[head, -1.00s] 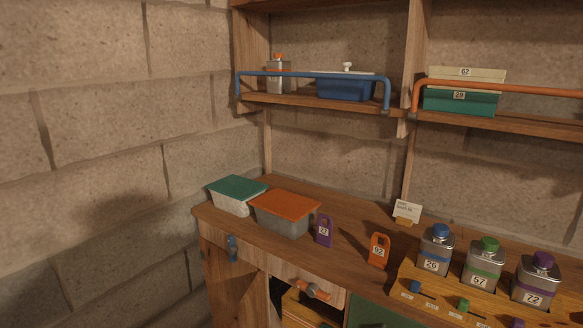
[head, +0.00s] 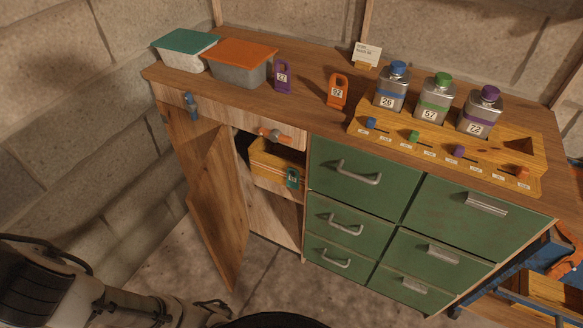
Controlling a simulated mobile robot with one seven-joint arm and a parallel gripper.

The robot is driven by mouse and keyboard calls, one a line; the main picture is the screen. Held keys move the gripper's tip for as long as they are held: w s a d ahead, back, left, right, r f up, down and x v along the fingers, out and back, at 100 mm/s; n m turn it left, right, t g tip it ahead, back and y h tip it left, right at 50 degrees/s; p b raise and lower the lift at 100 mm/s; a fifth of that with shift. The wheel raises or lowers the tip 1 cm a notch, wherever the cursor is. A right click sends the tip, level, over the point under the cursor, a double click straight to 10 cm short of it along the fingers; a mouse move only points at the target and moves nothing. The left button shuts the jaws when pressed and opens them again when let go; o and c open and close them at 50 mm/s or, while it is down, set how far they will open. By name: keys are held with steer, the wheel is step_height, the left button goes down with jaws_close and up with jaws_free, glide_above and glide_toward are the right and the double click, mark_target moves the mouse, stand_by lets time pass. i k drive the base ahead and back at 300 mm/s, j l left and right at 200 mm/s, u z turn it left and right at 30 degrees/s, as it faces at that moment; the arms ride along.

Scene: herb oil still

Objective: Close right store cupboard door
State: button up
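The wooden cupboard sits at the left end of the bench, below the worktop. A wooden door (head: 222,210) stands swung out from its front, beside the dark opening. Another wooden panel (head: 178,130) is to its left; I cannot tell clearly where the hinges are. A blue turn-latch (head: 190,105) and an orange-ended latch (head: 275,136) are on the rail above. A wooden crate (head: 272,165) with a dark green tag (head: 292,178) shows inside the opening. My gripper is not in view; only part of my arm shows at the lower left.
Green drawers (head: 357,173) with metal handles fill the bench to the right. Lidded boxes, tags and a rack (head: 440,150) with three bottles stand on the worktop (head: 315,60). A blue frame (head: 540,260) stands at the lower right. Floor (head: 275,285) shows before the cupboard.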

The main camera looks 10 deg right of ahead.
mark_target(214, 200)
steer(key=i+j+z, duration=0.2)
steer(key=j, duration=0.2)
steer(key=i+j+z, duration=0.2)
steer(key=j, duration=0.25)
steer(key=i+j+z, duration=0.2)
steer(key=j, duration=0.25)
steer(key=j+z, duration=0.2)
steer(key=j, duration=0.25)
steer(key=j+z, duration=0.2)
steer(key=j, duration=0.3)
